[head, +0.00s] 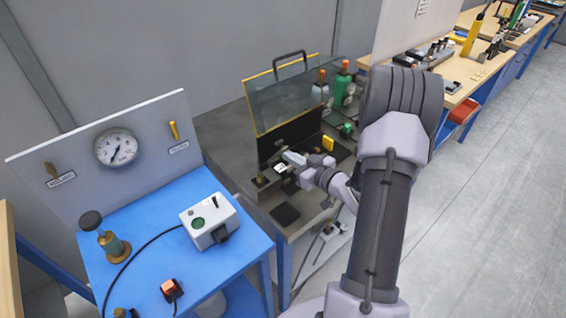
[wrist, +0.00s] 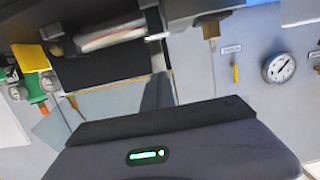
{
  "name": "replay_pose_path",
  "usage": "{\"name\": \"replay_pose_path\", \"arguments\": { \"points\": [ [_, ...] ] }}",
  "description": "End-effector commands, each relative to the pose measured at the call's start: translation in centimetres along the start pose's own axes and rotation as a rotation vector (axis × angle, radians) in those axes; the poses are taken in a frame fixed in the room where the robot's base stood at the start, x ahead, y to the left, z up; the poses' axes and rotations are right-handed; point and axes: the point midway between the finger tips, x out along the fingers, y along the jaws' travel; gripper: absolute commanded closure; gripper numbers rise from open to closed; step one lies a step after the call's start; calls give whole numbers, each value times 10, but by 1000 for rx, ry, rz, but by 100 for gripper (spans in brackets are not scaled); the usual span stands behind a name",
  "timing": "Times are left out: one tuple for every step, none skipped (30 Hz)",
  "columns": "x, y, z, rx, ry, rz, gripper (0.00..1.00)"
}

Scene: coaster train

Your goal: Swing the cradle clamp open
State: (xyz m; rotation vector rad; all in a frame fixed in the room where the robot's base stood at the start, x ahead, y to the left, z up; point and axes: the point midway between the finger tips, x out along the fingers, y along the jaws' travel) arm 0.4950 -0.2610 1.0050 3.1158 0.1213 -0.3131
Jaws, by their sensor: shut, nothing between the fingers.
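My gripper (head: 284,168) is at the end of my arm, low over the dark work area of the middle bench in the head view. It is shut with nothing between its fingers. A pale grey bar-like part (head: 294,157) lies right by it; I cannot tell whether they touch. The cradle clamp cannot be told apart clearly from the small parts there. In the wrist view a pale rounded piece (wrist: 112,36) sits between dark brackets at the top. A dark housing with a green light fills the bottom, and the fingertips are not clear.
A raised clear guard with a yellow edge (head: 283,97) stands behind the work area. A blue bench (head: 150,262) with a gauge panel (head: 115,148) and a grey box (head: 209,220) is at left. Open floor lies at right.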

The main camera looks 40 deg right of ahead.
Motion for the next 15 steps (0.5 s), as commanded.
{"name": "replay_pose_path", "arguments": {
  "points": [
    [2,0,-2,-1,1,0,100],
    [3,0,-3,-1,1,-1,100],
    [4,0,-5,-1,1,-1,100],
    [5,0,-6,-2,1,-1,100],
    [6,0,-7,-2,1,-1,100],
    [8,0,-8,-1,1,-1,100],
    [9,0,-10,-1,0,-1,100],
    [10,0,-11,-1,0,-1,100],
    [11,0,-12,-1,0,-1,100],
    [12,0,-13,-1,1,-1,100],
    [13,0,-14,-1,1,-1,100],
    [15,0,-16,-1,1,-1,100],
    [16,0,-17,-1,1,-1,100],
    [16,0,-17,-1,1,-1,100],
    [17,0,-18,-1,1,-2,100]
  ]
}}
